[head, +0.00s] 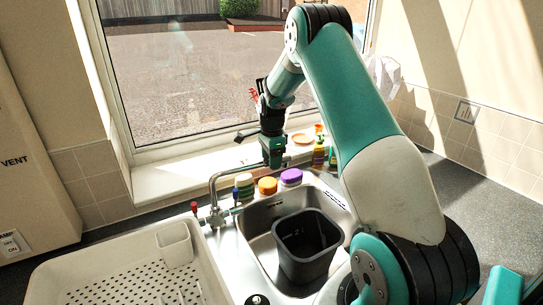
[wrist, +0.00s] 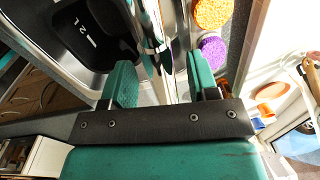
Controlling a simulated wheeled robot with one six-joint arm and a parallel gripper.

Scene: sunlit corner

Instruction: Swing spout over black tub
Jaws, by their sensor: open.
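The chrome spout (head: 235,171) rises from the tap base at the sink's back left corner and runs right along the back edge, behind the tub. The black tub (head: 307,247) stands upright in the steel sink; it also shows in the wrist view (wrist: 82,42). My gripper (head: 273,160) is at the spout's far end. In the wrist view my gripper (wrist: 162,80) is open, with the green fingers apart on both sides of the shiny spout (wrist: 158,40). I cannot tell whether either finger touches it. The spout's tip is partly hidden.
Sponges or lids in orange (head: 267,186) and purple (head: 291,176) sit behind the sink, close to my gripper. Bottles (head: 319,150) stand right of it by the window. A white drying rack (head: 130,270) fills the left front. The right counter (head: 480,205) is clear.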

